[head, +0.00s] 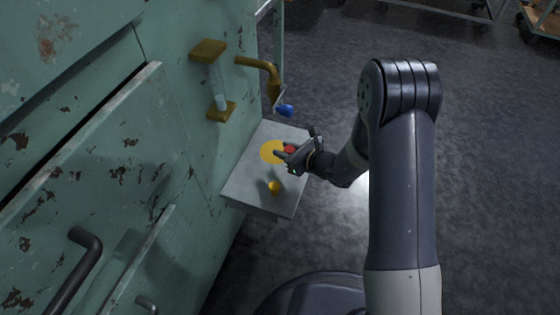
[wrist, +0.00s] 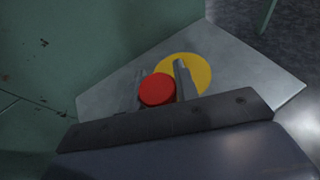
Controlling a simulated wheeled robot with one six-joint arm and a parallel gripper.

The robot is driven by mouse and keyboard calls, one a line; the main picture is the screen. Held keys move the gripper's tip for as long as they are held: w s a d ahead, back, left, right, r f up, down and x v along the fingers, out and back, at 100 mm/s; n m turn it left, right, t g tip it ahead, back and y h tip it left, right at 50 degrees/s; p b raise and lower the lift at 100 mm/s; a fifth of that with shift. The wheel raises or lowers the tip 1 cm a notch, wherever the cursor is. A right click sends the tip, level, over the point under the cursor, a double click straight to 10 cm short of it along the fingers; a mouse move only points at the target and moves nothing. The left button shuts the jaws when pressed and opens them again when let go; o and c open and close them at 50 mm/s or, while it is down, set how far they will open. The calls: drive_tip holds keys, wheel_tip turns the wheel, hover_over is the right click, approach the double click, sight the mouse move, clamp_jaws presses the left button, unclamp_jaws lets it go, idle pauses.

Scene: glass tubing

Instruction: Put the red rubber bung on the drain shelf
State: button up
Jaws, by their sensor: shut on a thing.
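The red rubber bung (head: 289,150) is between the fingers of my gripper (head: 284,156), over the drain shelf (head: 255,199). In the wrist view the bung (wrist: 157,89) shows as a red disc between the two fingers of my gripper (wrist: 160,85), which is shut on it. The grey drain shelf (wrist: 110,98) lies beneath, with a yellow round mark (wrist: 198,72) partly behind the bung and right finger. I cannot tell whether the bung touches the shelf.
A small yellow thing (head: 273,187) is on the near part of the shelf. A brass tap (head: 262,66) and a blue thing (head: 285,110) are beyond the shelf. A brass-ended sight glass (head: 218,85) is on the green cabinet wall (head: 120,160) at left.

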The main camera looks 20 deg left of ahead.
drive_tip(key=shift+f+b, duration=0.7)
drive_tip(key=shift+f, duration=2)
drive_tip(key=shift+f, duration=0.2)
drive_tip(key=o, duration=0.9)
drive_tip(key=shift+o, duration=0.2)
drive_tip(key=shift+r, duration=0.1)
drive_tip(key=shift+r, duration=0.25)
drive_tip(key=p+v, duration=0.2)
drive_tip(key=v, duration=1)
drive_tip(key=shift+f+p, duration=0.2)
drive_tip(key=shift+p, duration=0.1)
drive_tip(key=shift+r, duration=0.1)
